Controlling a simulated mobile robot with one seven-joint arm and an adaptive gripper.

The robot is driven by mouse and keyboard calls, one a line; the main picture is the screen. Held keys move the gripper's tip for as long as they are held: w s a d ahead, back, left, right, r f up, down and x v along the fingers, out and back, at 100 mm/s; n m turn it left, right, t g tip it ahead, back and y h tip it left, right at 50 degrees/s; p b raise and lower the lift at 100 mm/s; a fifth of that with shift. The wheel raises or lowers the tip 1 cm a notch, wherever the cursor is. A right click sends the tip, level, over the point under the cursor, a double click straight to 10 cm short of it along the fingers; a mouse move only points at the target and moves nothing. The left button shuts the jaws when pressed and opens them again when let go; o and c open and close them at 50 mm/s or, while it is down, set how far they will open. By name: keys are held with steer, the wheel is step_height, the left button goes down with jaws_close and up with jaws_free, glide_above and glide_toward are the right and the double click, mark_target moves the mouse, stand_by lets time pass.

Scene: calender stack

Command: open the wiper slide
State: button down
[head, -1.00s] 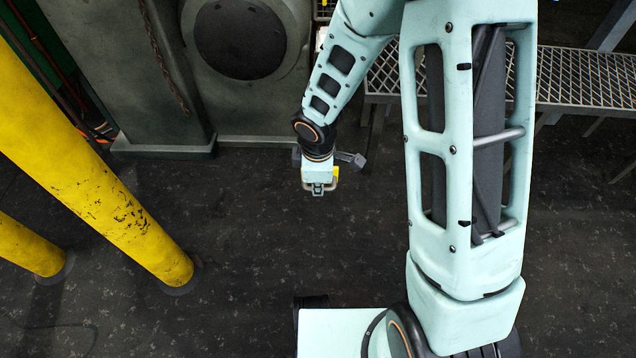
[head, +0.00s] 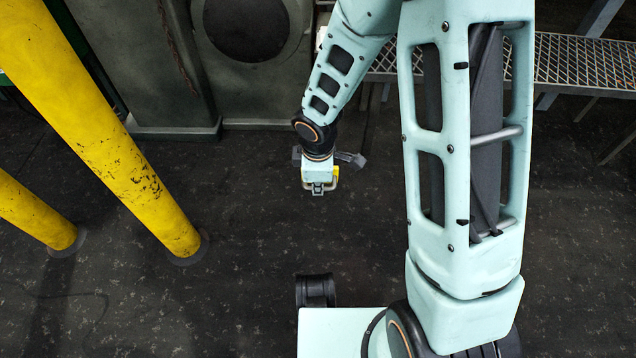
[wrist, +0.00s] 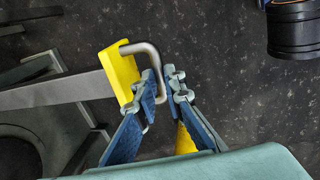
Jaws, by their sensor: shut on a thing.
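In the wrist view a yellow block (wrist: 119,74) sits at the end of a flat grey bar (wrist: 55,94), with a bent grey metal handle (wrist: 150,50) on it. I take these as parts of the wiper slide. My gripper (wrist: 163,84) has its blue fingers closed around the handle's outer bar. The fingers hide part of the handle. In the head view my gripper (head: 319,187) is low over the dark floor, in front of the machine. There the yellow block (head: 336,171) and grey bar (head: 352,158) show only in small part behind my wrist.
Two yellow posts (head: 120,150) stand on the left. The grey machine (head: 150,70), with a round dark disc, is at the back. A grated metal walkway (head: 585,62) is at the back right. The dark floor (head: 240,240) between posts and gripper is clear.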

stand_by(0.4)
steer(key=c, duration=2)
jaws_free()
steer(key=shift+r, duration=0.1)
steer(key=r, duration=0.4)
steer(key=s+r, duration=0.1)
steer(key=r, duration=0.2)
steer(key=s+r, duration=0.1)
steer(key=r, duration=0.3)
steer(key=shift+s+r, duration=0.1)
steer(key=shift+r, duration=0.2)
